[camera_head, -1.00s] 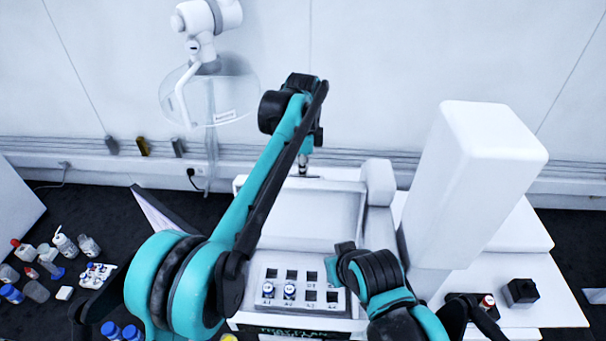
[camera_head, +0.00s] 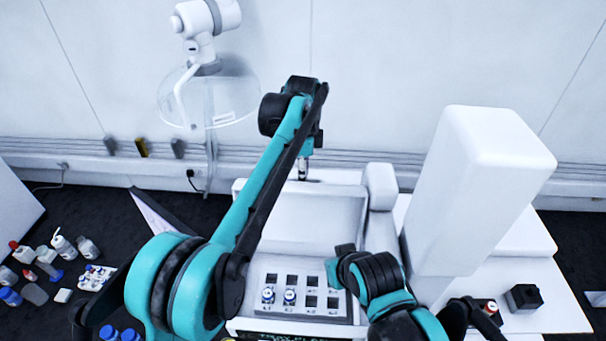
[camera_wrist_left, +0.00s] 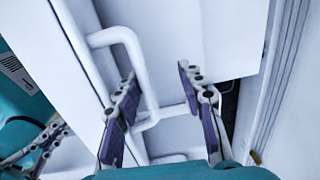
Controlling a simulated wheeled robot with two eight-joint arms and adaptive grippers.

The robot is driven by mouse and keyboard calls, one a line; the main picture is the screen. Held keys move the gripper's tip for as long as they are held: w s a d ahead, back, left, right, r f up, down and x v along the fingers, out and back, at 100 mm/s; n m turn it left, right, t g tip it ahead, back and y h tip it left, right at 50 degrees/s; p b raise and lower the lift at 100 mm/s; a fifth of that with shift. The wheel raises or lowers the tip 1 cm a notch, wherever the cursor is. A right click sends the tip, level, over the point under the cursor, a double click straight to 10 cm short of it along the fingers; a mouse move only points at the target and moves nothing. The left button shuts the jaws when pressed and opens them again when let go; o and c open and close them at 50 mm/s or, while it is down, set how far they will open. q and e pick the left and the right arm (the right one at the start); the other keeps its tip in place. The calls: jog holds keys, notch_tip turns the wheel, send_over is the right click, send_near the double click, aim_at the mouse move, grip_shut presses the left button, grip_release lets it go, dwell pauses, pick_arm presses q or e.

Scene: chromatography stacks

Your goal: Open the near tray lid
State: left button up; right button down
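The near tray (camera_head: 283,310) is a white block with dark square wells and two blue-and-white vials, at lower middle of the head view. Behind it a pale panel, seemingly its lid (camera_head: 320,222), stands tilted up, partly covered by my left arm. My left gripper (camera_head: 303,173) is small at this panel's top edge. In the left wrist view my left gripper (camera_wrist_left: 164,112) is open, and a white looped handle (camera_wrist_left: 118,38) runs between its fingers, close to the left finger. I cannot tell whether they touch. The right arm shows at lower right; its fingers are not visible.
A tall white housing (camera_head: 478,190) stands to the right of the tray, with a small black box (camera_head: 523,297) beside it. Several bottles (camera_head: 62,245) are at the far left. A wall runs close behind the machine.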

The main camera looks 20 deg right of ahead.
pick_arm(q)
jog(key=shift+r, duration=0.1)
notch_tip(320, 180, up, 12)
jog(key=shift+s, duration=0.35)
dwell(0.4)
jog(key=shift+a, duration=0.15)
